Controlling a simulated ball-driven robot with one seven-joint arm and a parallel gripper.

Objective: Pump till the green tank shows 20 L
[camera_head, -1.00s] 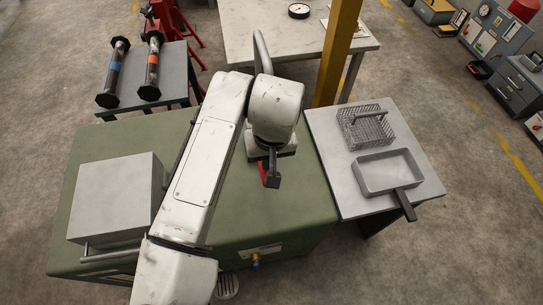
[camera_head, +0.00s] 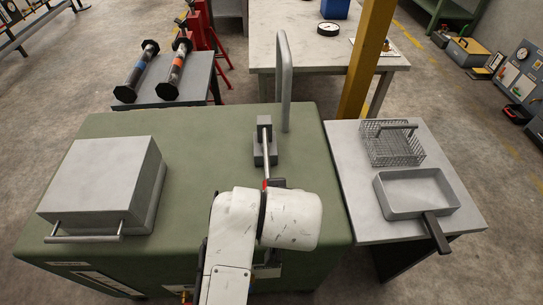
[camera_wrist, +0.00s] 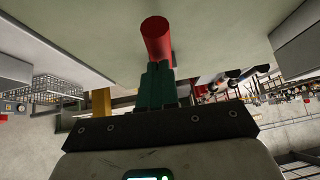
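The green tank (camera_head: 205,155) is a broad box with a flat top. A grey pump block (camera_head: 264,145) stands on it with a thin metal lever (camera_head: 266,168) reaching towards me. The lever's red grip (camera_head: 265,184) is at its near end, beside my gripper (camera_head: 277,184). In the wrist view, the red grip (camera_wrist: 157,38) lies right at the tips of my gripper's dark green fingers (camera_wrist: 158,80). The fingers look close together; I cannot tell whether they clasp the grip. My arm hides part of the tank's front. No litre reading is legible.
A grey lidded box (camera_head: 103,178) sits on the tank's left, and a bent pipe (camera_head: 284,80) rises behind the pump. A side table (camera_head: 345,165) at right holds a wire basket (camera_head: 392,146) and a tray (camera_head: 415,192). A yellow post (camera_head: 367,60) stands behind.

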